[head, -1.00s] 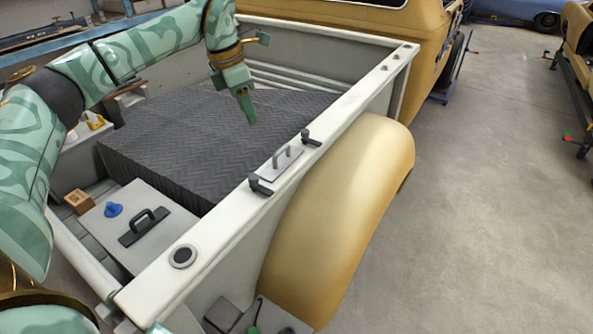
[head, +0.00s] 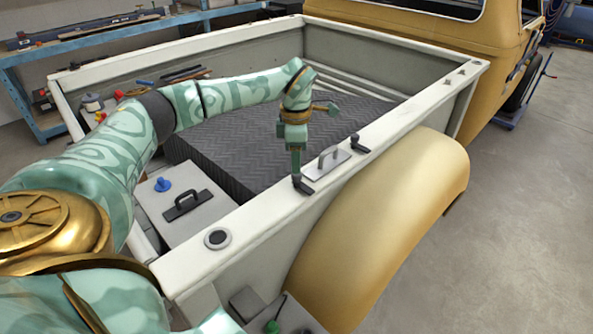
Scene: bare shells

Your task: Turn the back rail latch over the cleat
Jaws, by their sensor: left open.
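Two dark latches sit on the pale side rail of the truck bed (head: 262,213). The nearer latch (head: 305,188) is at one end of a light plate with a raised handle-like loop (head: 327,164), and the farther latch (head: 358,146) is at its other end. I cannot tell which part is the cleat. My left gripper (head: 296,176) is open, pointing down at the nearer latch, with its fingertips over or at the latch and partly hiding it. Contact cannot be made out. My right gripper is not in view.
A dark ridged block (head: 235,140) fills much of the bed. A pale box lid with a black handle (head: 187,204) and a blue knob (head: 162,184) lies left of the rail. The tan fender (head: 385,210) bulges outside the rail. Open floor (head: 520,230) lies right.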

